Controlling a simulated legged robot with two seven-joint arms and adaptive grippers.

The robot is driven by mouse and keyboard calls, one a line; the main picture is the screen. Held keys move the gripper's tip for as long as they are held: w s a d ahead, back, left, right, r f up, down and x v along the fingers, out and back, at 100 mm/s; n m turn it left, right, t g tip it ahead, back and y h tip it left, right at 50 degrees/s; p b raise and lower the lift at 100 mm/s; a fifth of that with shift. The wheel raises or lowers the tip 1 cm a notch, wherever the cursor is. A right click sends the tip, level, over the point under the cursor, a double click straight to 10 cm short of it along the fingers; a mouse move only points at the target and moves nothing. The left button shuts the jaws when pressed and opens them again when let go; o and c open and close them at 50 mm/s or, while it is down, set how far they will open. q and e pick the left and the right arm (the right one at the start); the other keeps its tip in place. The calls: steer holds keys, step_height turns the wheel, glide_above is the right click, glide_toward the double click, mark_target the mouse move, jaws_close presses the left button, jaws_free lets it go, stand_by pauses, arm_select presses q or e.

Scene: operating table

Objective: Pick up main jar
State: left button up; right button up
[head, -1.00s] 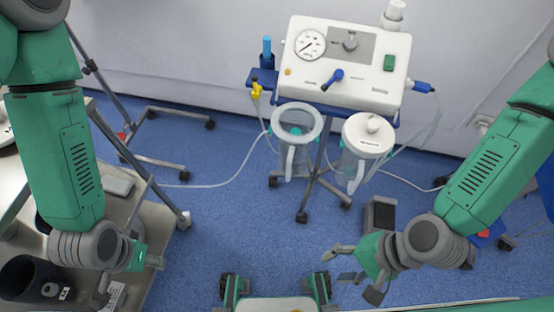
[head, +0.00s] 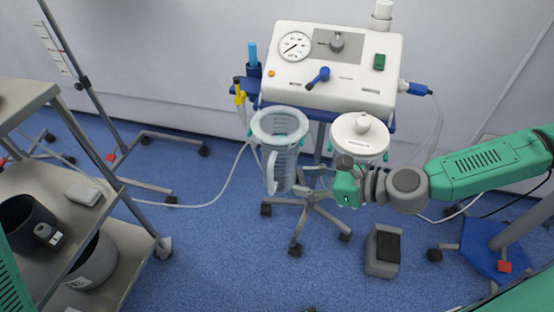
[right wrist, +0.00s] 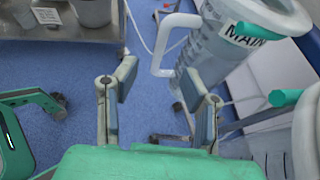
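The main jar (head: 281,160) is a clear, open-topped jar with a handle, hanging at the front left of the suction unit. In the right wrist view the jar (right wrist: 222,52) is at the upper right, with a "MAIN" label near its rim and its handle toward the left. My right gripper (head: 312,182) is just right of the jar's lower part. In the right wrist view its two fingers (right wrist: 160,80) are spread apart with nothing between them, and the jar is beyond them. My left gripper is out of view.
A second jar with a white lid (head: 360,133) hangs right of the main jar, partly hidden by my right gripper. The white suction unit (head: 335,75) is on a wheeled stand. A grey trolley (head: 125,250) stands at left. A foot pedal (head: 383,250) lies on the floor.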

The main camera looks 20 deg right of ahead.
mark_target(271, 176)
steer(key=x, duration=0.4)
steer(key=shift+a+f, duration=0.1)
steer(key=shift+a, duration=0.25)
steer(key=x, duration=0.1)
steer(key=b+x, duration=0.1)
steer(key=x, duration=0.3)
steer(key=shift+w+d+f, duration=0.1)
steer(key=shift+w+d, duration=0.15)
steer(key=shift+w, duration=0.1)
steer(key=shift+a, duration=0.2)
steer(key=shift+d, duration=0.1)
jaws_close()
